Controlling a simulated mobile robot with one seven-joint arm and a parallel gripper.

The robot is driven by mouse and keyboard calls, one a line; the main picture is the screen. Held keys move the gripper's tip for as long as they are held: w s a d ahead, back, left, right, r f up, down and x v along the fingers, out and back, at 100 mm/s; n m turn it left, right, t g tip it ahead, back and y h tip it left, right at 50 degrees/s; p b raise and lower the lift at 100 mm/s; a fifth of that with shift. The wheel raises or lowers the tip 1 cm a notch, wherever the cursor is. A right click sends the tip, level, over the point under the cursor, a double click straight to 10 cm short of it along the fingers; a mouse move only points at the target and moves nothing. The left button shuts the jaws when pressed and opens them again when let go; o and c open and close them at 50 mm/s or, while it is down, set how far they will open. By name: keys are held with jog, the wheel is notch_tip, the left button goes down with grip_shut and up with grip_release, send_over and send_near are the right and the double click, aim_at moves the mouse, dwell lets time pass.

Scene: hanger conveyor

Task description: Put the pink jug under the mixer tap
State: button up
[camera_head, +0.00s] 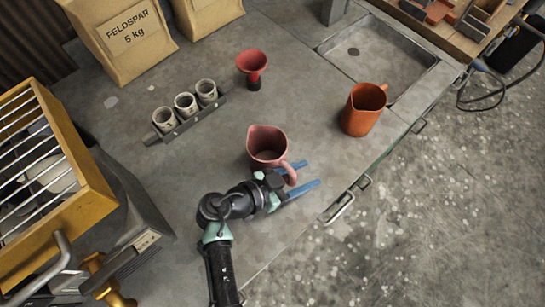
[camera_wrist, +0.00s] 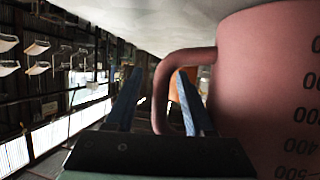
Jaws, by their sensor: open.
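The pink jug (camera_head: 266,143) stands upright on the grey worktop, left of the orange jug. Its handle points towards my gripper (camera_head: 311,173), which is open with its two blue fingers on either side of the handle. In the wrist view, the jug's body (camera_wrist: 265,85) with its printed scale fills the right side. The handle (camera_wrist: 165,85) hangs between the fingers of my gripper (camera_wrist: 158,72), closer to the right finger; I cannot tell if they touch. A grey post (camera_head: 334,10) beside the sink is cut off by the top edge; it may be the mixer tap.
A sunken sink (camera_head: 375,55) lies at the upper right. An orange jug (camera_head: 363,109) stands near the worktop's right edge. A red funnel (camera_head: 252,66), a rack of three cups (camera_head: 185,105) and feldspar bags (camera_head: 122,38) stand behind. A yellow slatted box (camera_head: 88,165) is at left.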

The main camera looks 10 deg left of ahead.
grip_shut()
dwell(1.4)
